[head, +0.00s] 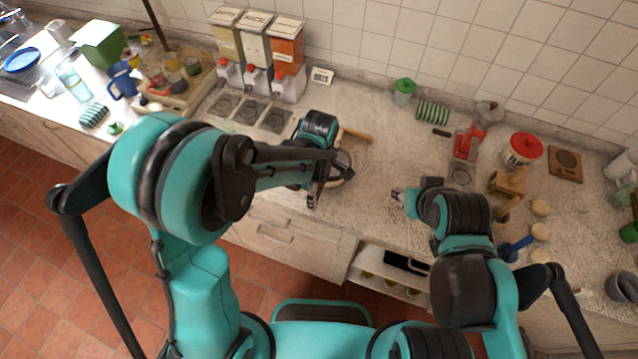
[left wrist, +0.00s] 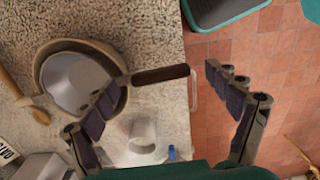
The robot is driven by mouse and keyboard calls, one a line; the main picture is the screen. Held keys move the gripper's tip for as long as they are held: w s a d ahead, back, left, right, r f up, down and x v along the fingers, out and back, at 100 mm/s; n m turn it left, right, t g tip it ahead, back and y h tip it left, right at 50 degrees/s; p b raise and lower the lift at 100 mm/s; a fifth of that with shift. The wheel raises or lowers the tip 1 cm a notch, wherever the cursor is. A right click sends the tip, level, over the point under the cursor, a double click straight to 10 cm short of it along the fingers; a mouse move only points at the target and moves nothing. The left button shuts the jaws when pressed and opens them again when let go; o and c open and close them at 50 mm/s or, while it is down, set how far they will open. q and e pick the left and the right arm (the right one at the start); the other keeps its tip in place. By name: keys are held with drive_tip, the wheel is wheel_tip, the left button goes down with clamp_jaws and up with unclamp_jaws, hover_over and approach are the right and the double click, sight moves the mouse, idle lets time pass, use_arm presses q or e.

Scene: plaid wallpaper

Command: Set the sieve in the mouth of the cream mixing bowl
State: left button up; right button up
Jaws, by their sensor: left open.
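The cream mixing bowl (left wrist: 103,50) stands on the counter in the left wrist view. The sieve (left wrist: 75,82), a round grey mesh, lies over its mouth, with a small hook at the left rim. I cannot tell whether the sieve sits level. My left gripper (left wrist: 172,100) is open, its fingers apart on either side of the handle. In the head view the left gripper (head: 328,188) hides most of the bowl (head: 345,163). My right gripper (head: 397,195) is over the counter, apart from the bowl; its jaws are unclear.
A wooden spoon (left wrist: 18,95) lies beside the bowl. Dispensers (head: 255,50) stand at the back left. A red appliance (head: 467,143), a red-lidded tub (head: 522,149) and a green-lidded jar (head: 403,92) stand to the right. The counter between bowl and red appliance is mostly clear.

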use_arm(q)
wheel_tip(320, 180, up, 12)
idle(0.4)
drive_tip(key=shift+w, duration=0.1)
idle(0.3)
drive_tip(key=s+a+f+m+t+b, duration=0.3)
drive_tip(key=s+a+f+m+b, duration=0.1)
drive_tip(key=a+m+b, duration=0.2)
drive_tip(key=s+a+f+m+t+b, duration=0.4)
drive_tip(key=s+a+m+b, duration=0.1)
drive_tip(key=a+m, duration=0.3)
drive_tip(key=shift+s+a+m+b, duration=0.3)
drive_tip(key=shift+a+m+b, duration=0.1)
drive_tip(key=shift+a, duration=0.25)
